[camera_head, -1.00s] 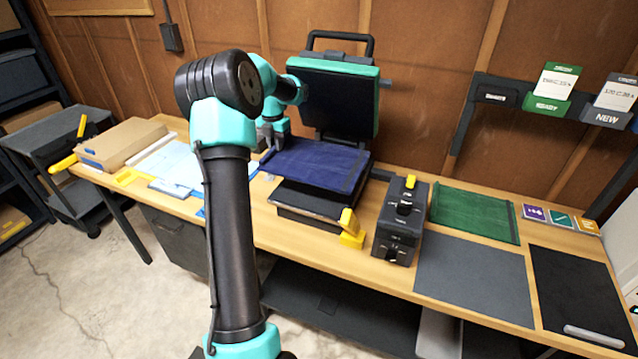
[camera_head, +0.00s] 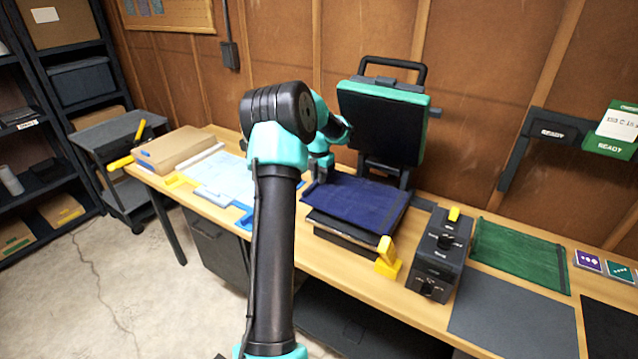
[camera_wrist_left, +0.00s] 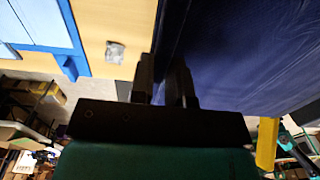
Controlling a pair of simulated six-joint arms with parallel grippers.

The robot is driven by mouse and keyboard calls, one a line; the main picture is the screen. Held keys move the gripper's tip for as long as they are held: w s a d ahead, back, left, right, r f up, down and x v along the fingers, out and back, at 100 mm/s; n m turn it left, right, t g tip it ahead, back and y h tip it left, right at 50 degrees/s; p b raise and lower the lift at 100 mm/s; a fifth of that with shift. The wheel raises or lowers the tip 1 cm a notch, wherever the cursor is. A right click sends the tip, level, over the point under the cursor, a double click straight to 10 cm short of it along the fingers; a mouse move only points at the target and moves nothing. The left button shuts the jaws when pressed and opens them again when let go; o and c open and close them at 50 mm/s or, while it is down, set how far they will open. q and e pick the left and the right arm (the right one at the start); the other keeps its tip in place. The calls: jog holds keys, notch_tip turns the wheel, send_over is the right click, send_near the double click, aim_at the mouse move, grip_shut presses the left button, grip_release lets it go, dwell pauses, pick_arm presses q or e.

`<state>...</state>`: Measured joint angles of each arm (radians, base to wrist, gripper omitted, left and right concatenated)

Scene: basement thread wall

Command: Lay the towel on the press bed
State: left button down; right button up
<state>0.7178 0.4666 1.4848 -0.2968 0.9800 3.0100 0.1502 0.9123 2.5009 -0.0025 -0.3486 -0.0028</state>
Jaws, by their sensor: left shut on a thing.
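The navy blue towel (camera_head: 362,199) lies flat over the press bed (camera_head: 340,232), covering most of its top. The bed's dark front edge shows below the towel. The press's teal-rimmed upper plate (camera_head: 382,125) stands raised behind it. My left gripper (camera_head: 320,174) is at the towel's left edge, partly hidden by my own arm. In the left wrist view my left gripper (camera_wrist_left: 164,82) is shut on the edge of the towel (camera_wrist_left: 245,55). My right gripper is in neither view.
A black control box (camera_head: 437,255) and a green towel (camera_head: 520,254) are right of the press. A yellow handle (camera_head: 387,260) stands at the bed's front. Light blue sheets (camera_head: 220,175) and a cardboard box (camera_head: 177,149) lie to the left. A grey mat (camera_head: 512,322) is bare.

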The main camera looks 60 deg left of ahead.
pick_arm(q)
jog(key=shift+f, duration=1.3)
jog(key=c, duration=1.1)
grip_release()
notch_tip(320, 180, up, 12)
